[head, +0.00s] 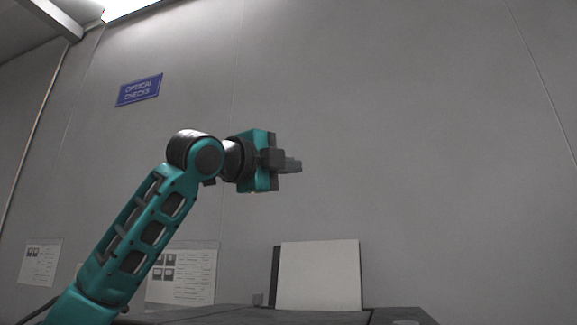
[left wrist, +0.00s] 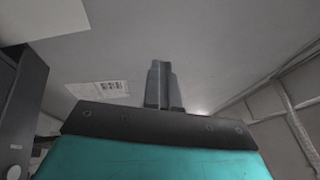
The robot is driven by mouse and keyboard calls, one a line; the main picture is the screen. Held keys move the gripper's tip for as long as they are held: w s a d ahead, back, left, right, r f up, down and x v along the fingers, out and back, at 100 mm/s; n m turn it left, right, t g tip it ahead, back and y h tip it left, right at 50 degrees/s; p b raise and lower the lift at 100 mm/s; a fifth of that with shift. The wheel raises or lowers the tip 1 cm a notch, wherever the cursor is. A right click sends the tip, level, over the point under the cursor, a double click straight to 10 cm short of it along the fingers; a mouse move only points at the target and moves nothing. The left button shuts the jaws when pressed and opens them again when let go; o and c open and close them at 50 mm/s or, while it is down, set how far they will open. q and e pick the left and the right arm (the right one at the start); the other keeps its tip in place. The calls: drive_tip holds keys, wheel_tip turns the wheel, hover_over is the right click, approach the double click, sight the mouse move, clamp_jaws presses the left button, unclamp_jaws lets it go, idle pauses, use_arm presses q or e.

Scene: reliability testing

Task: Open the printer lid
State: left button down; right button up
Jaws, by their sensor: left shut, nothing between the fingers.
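My left gripper (head: 294,165) is shut and empty, held in the air in front of the grey wall. Its closed fingers also show in the left wrist view (left wrist: 161,84). A pale, upright flat panel with a dark left edge (head: 318,275) stands below and slightly right of the gripper, well apart from it. It may be the printer's lid or a part of the printer; I cannot tell which. In the left wrist view a dark body with a round pale spot (left wrist: 20,110) is at the left edge, perhaps the printer. My right gripper is out of view.
A dark surface (head: 395,315) runs along the bottom of the head view. Printed sheets (head: 40,262) hang on the wall at lower left, and a blue sign (head: 139,90) is higher up. The space around the gripper is clear.

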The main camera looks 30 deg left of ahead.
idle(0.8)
use_arm(q)
drive_tip(key=c, duration=1.5)
unclamp_jaws()
drive_tip(key=shift+s, duration=0.1)
drive_tip(key=b+v, duration=0.2)
drive_tip(key=v, duration=1)
drive_tip(key=shift+s+f+b, duration=0.2)
drive_tip(key=shift+s+b, duration=0.15)
clamp_jaws()
